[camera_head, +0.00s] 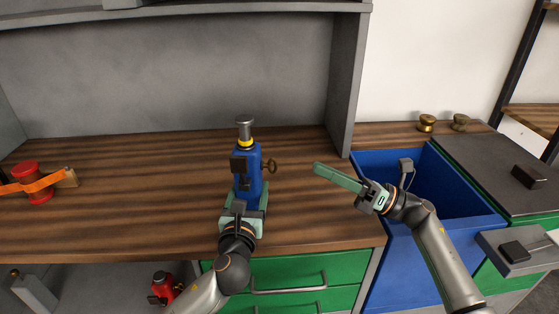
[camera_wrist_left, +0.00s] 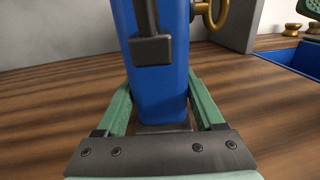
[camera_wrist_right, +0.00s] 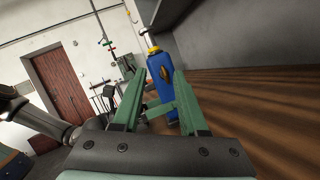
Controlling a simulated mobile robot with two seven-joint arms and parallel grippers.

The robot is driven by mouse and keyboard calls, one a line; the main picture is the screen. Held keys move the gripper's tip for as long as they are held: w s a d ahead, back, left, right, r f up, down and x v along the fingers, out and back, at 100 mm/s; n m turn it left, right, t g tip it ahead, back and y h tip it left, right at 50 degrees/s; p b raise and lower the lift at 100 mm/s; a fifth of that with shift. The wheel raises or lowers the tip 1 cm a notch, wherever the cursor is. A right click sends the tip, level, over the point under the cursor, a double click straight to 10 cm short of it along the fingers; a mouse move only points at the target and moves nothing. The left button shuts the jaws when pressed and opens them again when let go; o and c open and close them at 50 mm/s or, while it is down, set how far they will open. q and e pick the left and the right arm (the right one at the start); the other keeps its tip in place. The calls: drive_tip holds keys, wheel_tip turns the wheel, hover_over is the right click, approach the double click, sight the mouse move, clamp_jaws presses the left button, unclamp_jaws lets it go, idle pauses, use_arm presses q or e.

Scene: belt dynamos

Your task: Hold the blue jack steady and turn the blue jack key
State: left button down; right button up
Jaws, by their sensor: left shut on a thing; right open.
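The blue jack (camera_head: 246,175) stands upright on the wooden worktop, with a yellow ring and a grey metal top. Its brass ring-shaped key (camera_head: 270,166) sticks out from its right side and also shows at the top of the left wrist view (camera_wrist_left: 219,12). My left gripper (camera_head: 250,190) is shut on the jack's lower body, one green finger on each side in the left wrist view. My right gripper (camera_head: 318,167) is open and empty, right of the key and apart from it, its fingers pointing left. In the right wrist view the jack (camera_wrist_right: 158,84) appears beyond the fingers.
A red spool (camera_head: 33,182) with an orange belt lies at the left. An open blue bin (camera_head: 445,185) is below my right arm. Two brass knobs (camera_head: 427,123) sit at the back right. A red jack (camera_head: 162,287) is on the lower shelf. Green drawers (camera_head: 290,272) are below the worktop.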

sight(271, 166)
drive_tip(key=w+a+r+n+g+h, duration=0.1)
drive_tip(key=w+a+n+g+h, duration=0.1)
drive_tip(key=a+n+g, duration=0.3)
drive_tip(key=w+a+n, duration=0.1)
drive_tip(key=a+n, duration=0.2)
drive_tip(key=a, duration=0.1)
drive_tip(key=shift+w+a+h, duration=0.15)
drive_tip(key=shift+w+h, duration=0.05)
drive_tip(key=shift+h, duration=0.1)
idle(0.4)
clamp_jaws()
idle(0.4)
